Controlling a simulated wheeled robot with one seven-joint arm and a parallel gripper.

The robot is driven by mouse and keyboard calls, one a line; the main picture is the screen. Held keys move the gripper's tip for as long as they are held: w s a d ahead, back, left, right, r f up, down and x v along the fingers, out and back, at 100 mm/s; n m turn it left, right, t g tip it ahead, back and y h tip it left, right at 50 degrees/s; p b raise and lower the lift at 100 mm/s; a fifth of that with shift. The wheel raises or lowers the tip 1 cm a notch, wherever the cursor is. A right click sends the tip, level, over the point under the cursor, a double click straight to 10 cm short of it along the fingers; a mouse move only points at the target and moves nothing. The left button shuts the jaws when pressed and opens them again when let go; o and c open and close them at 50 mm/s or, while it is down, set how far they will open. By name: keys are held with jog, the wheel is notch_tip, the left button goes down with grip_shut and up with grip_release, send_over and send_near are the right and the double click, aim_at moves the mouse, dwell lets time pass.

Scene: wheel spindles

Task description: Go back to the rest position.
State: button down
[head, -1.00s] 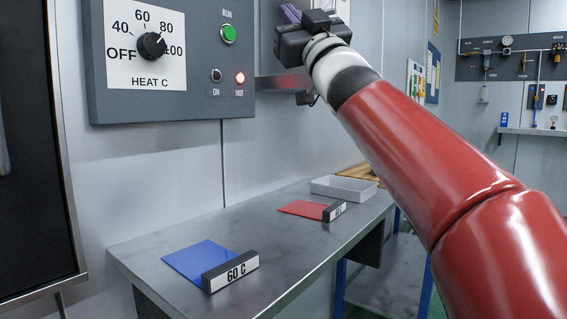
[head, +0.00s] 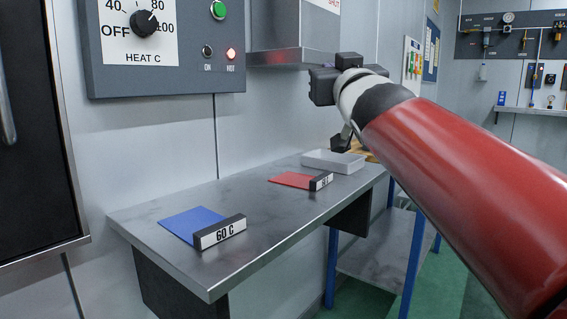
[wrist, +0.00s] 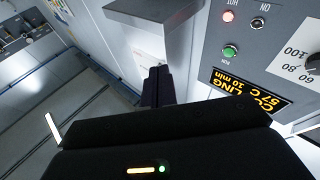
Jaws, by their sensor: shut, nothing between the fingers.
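My gripper (head: 322,87) is up in the air over the far part of the steel bench, right of the heat panel and just below the height of the steel hood. In the head view its fingers cannot be made out clearly. In the wrist view the two dark fingers (wrist: 157,86) are together and empty, pointing away from the camera. They touch nothing that I can see. My red arm reaches in from the right.
The heat panel (head: 185,75) has a dial, a green button and a lit red lamp. A steel hood (head: 290,35) juts out right of it. The bench (head: 165,258) holds a blue mat (head: 190,222), a red mat (head: 290,180) and a white tray (head: 335,162).

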jog(key=s+d+f+m+g+h, duration=0.15)
jog(key=s+f+g, duration=0.3)
jog(key=f, duration=0.65)
jog(key=s+d+f+m+g+h, duration=0.1)
jog(key=s+d+f+g, duration=0.3)
jog(key=f, duration=0.7)
jog(key=s+d+f+m+g+h, duration=0.1)
jog(key=s+d+f+g+h, duration=0.1)
jog(key=s+f, duration=0.65)
jog(key=s+f+g, duration=0.2)
jog(key=s+f, duration=0.2)
jog(key=f, duration=0.3)
jog(key=s+f+g+y, duration=0.1)
jog(key=s+f+g, duration=0.2)
jog(key=s+f, duration=0.2)
notch_tip(320, 180, down, 3)
jog(key=shift+s+a+f+n, duration=0.1)
jog(key=shift+s+a+n, duration=0.05)
jog(key=shift+a+n, duration=0.2)
